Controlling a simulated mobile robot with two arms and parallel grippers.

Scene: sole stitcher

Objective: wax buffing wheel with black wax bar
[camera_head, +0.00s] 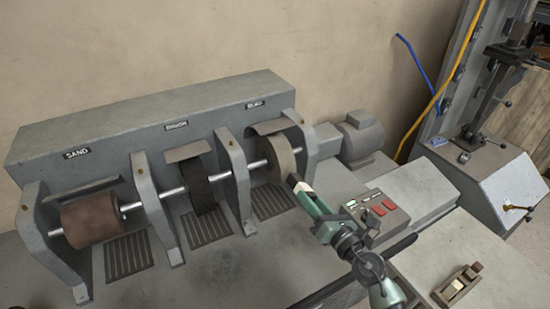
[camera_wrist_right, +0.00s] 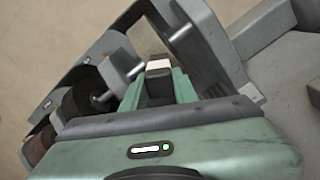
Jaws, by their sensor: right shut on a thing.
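The pale buffing wheel (camera_head: 283,158) sits on the shaft at the right end of the grinding machine, under a small hood. My right gripper (camera_head: 302,190) reaches up from the lower right to the wheel's lower front edge. The gripper hides most of the bar in the head view. My left gripper is not in view.
A dark brush wheel (camera_head: 205,188) and a brown sanding drum (camera_head: 90,220) share the shaft, between grey upright brackets (camera_head: 233,180). A small wood-and-metal tool (camera_head: 458,285) lies at the lower right.

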